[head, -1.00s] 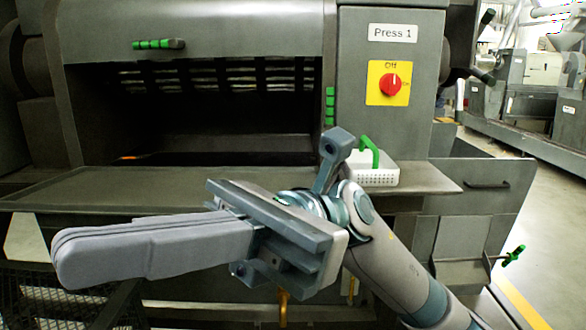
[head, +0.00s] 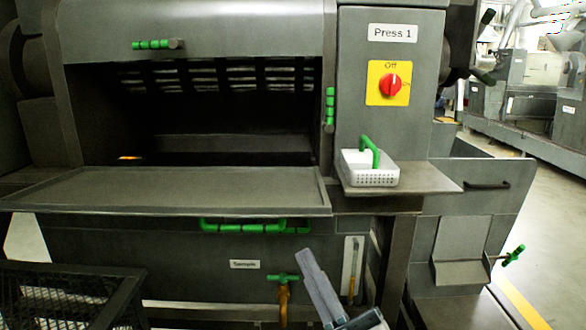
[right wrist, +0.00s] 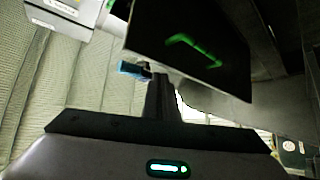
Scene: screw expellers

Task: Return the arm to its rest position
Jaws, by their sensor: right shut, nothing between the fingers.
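My right gripper (head: 307,260) shows at the bottom of the head view, right of centre. Its long grey fingers are together with nothing between them, and they point up and slightly left. They stand in front of the lower part of the press, to the right of an orange valve pipe with a green handle (head: 283,278). Most of the right arm is below the frame. My left gripper is not in view.
Press 1 (head: 390,130) has a dark open hatch above a wide tray (head: 170,192). A red switch (head: 390,84) reads Off. A black mesh crate (head: 70,290) is at lower left.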

